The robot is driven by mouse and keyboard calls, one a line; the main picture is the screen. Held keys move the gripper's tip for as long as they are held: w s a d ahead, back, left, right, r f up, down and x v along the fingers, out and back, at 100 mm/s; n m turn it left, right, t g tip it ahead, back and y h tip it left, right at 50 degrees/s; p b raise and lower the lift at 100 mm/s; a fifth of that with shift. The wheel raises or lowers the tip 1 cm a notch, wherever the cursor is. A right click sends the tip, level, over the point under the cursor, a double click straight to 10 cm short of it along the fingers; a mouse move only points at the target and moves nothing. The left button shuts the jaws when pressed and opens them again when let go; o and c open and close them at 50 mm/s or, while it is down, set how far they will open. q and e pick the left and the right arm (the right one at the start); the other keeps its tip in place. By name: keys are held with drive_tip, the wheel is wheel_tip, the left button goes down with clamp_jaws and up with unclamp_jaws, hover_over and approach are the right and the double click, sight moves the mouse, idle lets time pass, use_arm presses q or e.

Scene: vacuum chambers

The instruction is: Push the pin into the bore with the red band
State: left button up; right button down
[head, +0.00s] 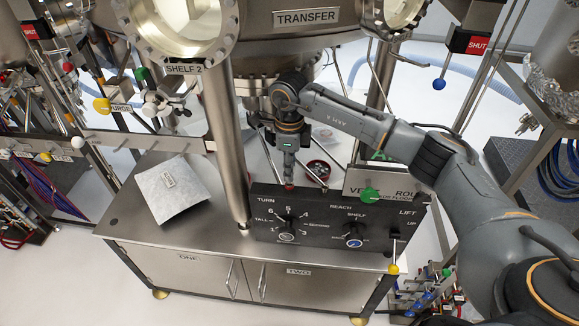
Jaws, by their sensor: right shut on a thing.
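My right gripper (289,178) points down just behind the top edge of the black control panel (265,232), left of its middle. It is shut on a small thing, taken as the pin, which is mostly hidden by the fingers. A small red spot shows at the fingertips, by the panel's top edge. I cannot tell whether this is the red band, and no bore can be made out. Whether the pin touches or enters anything is not clear. My left gripper is not in view.
The panel stands on a steel cabinet (130,220) beside a thick steel post (225,140). A grey pouch (170,190) lies at left. A yellow-knobbed lift lever (394,268) and a green knob (369,194) are at right.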

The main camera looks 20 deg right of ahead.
drive_tip(key=shift+f+b, duration=1.4)
drive_tip(key=shift+f, duration=0.15)
idle(1.2)
drive_tip(key=c, duration=1)
unclamp_jaws()
drive_tip(key=shift+r+p, duration=2)
drive_tip(key=shift+r, duration=1.55)
